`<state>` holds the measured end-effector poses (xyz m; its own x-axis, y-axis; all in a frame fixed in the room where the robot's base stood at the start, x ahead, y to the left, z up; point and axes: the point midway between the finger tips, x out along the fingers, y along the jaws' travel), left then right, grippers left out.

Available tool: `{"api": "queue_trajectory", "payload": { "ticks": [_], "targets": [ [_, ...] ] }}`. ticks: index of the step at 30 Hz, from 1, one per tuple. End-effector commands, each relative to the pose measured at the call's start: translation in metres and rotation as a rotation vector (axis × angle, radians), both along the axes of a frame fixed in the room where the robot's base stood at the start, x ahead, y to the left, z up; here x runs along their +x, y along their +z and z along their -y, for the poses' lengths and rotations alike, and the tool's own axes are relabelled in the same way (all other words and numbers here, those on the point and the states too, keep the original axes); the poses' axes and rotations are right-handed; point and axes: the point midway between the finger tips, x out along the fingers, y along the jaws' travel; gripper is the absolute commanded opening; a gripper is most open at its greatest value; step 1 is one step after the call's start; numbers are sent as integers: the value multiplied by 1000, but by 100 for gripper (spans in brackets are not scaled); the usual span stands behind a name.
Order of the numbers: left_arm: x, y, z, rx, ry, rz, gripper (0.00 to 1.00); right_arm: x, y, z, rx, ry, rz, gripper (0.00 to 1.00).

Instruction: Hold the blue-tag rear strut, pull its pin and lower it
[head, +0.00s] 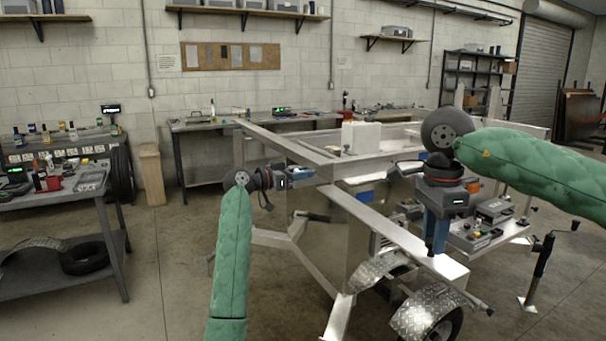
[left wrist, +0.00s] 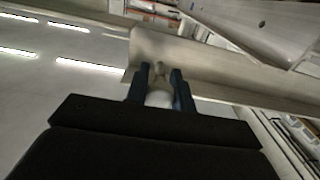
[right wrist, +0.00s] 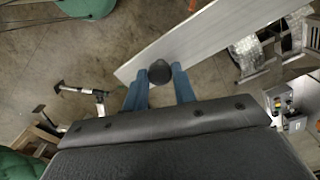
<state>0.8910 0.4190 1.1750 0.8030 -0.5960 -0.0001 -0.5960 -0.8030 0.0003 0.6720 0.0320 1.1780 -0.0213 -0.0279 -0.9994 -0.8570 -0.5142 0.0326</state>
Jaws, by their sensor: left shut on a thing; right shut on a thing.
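The aluminium trailer frame (head: 372,213) fills the middle of the head view. My left gripper (head: 312,173) is at its near left beam. In the left wrist view its blue fingers are shut around a pale rounded part (left wrist: 160,96), close against a metal beam (left wrist: 205,72). My right gripper (head: 437,245) points down over the flat metal beam by the fender. In the right wrist view its fingers are shut on a dark round knob (right wrist: 160,71) above that beam (right wrist: 205,45).
A diamond-plate fender (head: 435,305) and wheel are at the front. A dark leg with a pale foot plate (head: 528,304) stands at the right. A tool panel (head: 490,213) sits beside my right gripper. A workbench (head: 75,192) is at the left; floor between is open.

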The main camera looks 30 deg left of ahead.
Motion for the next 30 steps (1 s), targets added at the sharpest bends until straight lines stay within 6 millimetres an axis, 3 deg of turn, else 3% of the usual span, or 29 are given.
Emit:
{"api": "queue_trajectory", "payload": {
  "ticks": [9, 17, 18, 21, 30],
  "targets": [
    [-24, -1, -18, 2, 2, -1, 0, 1, 0, 0, 0, -2, 1, 0],
    [-25, -1, -19, 1, 1, -1, 0, 2, 0, 1, 0, -3, 2, 0],
    [-25, -1, -19, 1, 1, -1, 30, 2, 0, 1, 0, -4, 2, 0],
    [-25, 0, -18, 1, 1, -1, 46, 2, 0, 1, 0, -4, 2, 0],
    [-25, 0, -19, 1, 0, -1, 46, 1, 0, 1, 1, -2, 2, 0]
  ]
}}
